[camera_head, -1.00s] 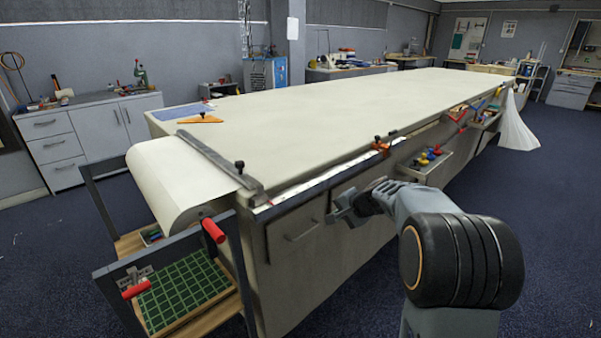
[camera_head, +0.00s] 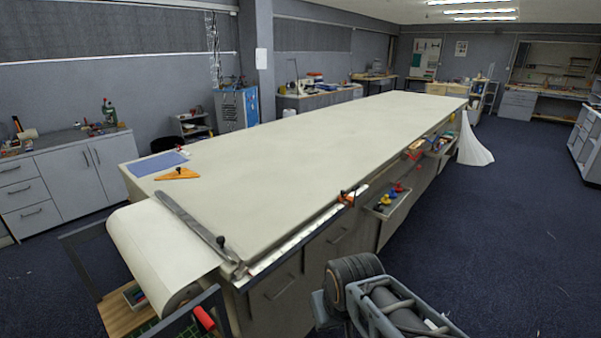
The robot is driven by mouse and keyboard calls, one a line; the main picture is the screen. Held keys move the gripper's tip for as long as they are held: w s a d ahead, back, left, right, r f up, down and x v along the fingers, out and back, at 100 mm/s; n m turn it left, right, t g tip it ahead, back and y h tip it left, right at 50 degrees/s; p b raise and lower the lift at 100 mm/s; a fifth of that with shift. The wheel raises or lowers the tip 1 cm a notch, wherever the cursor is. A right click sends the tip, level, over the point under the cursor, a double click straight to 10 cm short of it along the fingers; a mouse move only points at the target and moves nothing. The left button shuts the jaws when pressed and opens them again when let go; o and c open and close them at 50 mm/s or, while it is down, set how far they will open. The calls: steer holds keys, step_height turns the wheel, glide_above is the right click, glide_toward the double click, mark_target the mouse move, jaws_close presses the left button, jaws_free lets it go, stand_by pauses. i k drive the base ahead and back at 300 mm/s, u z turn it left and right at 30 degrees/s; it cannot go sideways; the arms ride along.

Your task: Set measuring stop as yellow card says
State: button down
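The measuring stop (camera_head: 348,198), a small orange block with a dark knob, sits on the table's long front edge. It is at the far end of a white measuring strip (camera_head: 306,234) that runs along that edge from the near corner. The strip's marks are too small to read. I cannot make out a yellow card. My arm (camera_head: 385,305) shows at the bottom, right of the table's front side. Its gripper fingers are not visible.
A long metal bar (camera_head: 190,219) lies across the table's near end, beside a white cloth roll (camera_head: 160,245). An orange triangle (camera_head: 177,174) and blue sheet (camera_head: 157,163) lie on the table (camera_head: 290,165). An open drawer (camera_head: 392,208) with coloured knobs juts from the front. Floor at right is clear.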

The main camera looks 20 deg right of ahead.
mark_target(344, 197)
steer(key=z, duration=0.8)
steer(key=i, duration=1.7)
steer(key=u, duration=0.8)
